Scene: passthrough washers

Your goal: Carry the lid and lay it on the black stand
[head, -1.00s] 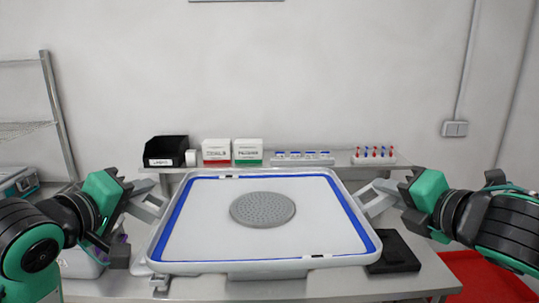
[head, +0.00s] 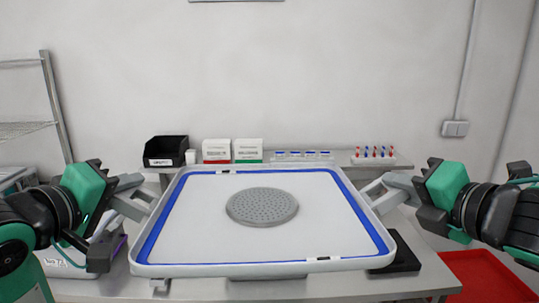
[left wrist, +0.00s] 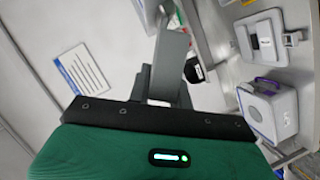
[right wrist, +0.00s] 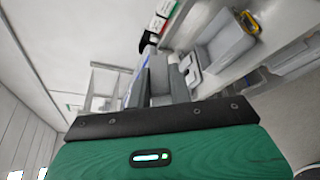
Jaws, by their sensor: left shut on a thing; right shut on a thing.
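The lid (head: 190,225) is a wide white panel with a blue seal along its rim and a grey perforated disc (head: 262,206) in its middle. It is held roughly level above the steel table. My left gripper (head: 150,196) is shut on its left edge, and my right gripper (head: 373,192) is shut on its right edge. The black stand (head: 405,258) is on the table at the right, partly hidden under the lid's right front corner. The wrist views show the grippers' fingers close up, with the grip itself hard to see.
A back shelf holds a black bin (head: 166,150), a red-banded box (head: 216,151), a green-banded box (head: 248,151), and racks of vials (head: 302,156) and red-and-blue tubes (head: 374,155). A white case (head: 75,258) stands at the left. A red tray (head: 485,272) lies lower right.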

